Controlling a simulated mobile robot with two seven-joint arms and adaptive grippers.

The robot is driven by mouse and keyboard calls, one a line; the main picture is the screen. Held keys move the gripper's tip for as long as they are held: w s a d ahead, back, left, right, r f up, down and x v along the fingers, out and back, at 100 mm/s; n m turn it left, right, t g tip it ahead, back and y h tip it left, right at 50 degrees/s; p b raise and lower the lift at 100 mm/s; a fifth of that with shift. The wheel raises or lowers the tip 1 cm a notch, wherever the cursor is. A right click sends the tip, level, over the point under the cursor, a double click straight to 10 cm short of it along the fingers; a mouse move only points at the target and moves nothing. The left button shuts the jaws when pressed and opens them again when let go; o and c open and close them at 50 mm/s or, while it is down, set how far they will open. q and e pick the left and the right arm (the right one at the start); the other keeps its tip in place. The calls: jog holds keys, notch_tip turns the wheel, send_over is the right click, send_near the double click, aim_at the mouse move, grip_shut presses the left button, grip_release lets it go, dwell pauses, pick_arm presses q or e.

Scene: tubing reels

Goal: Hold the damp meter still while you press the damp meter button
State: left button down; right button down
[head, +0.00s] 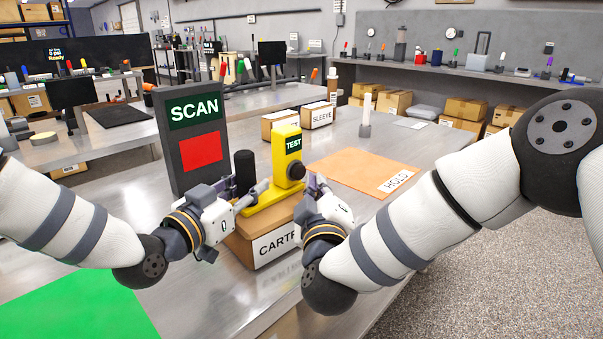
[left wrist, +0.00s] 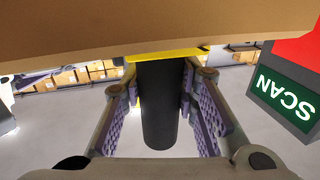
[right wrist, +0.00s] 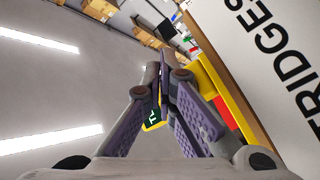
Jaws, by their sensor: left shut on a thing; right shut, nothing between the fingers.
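The damp meter is a yellow upright body (head: 283,150) with a green TEST label, on a yellow base, standing on a cardboard box. Its button (head: 296,170) is a dark round knob on the front, below the label. A black upright grip (head: 245,172) rises from the left of the base. My left gripper (head: 254,190) is shut on this grip; the left wrist view shows the black grip (left wrist: 160,105) between the pads. My right gripper (head: 317,184) is shut and empty, just right of the button. Contact cannot be made out. The right wrist view shows its closed fingertips (right wrist: 164,62).
The cardboard box (head: 262,247) labelled as cartridges sits on the steel table. A dark SCAN panel (head: 170,150) with a red square stands behind my left gripper. An orange HOLD mat (head: 350,165) lies to the right, a green mat (head: 80,305) at the front left.

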jog(key=shift+w+a, duration=0.3)
jog(key=shift+a, duration=0.05)
jog(key=shift+w+a, duration=0.35)
dwell(1.0)
jog(key=shift+d, duration=0.1)
jog(key=shift+s+d, duration=0.6)
jog(key=shift+s, duration=0.05)
jog(key=s+d, duration=0.3)
jog(key=shift+s+d, duration=0.25)
dwell(0.3)
dwell(0.5)
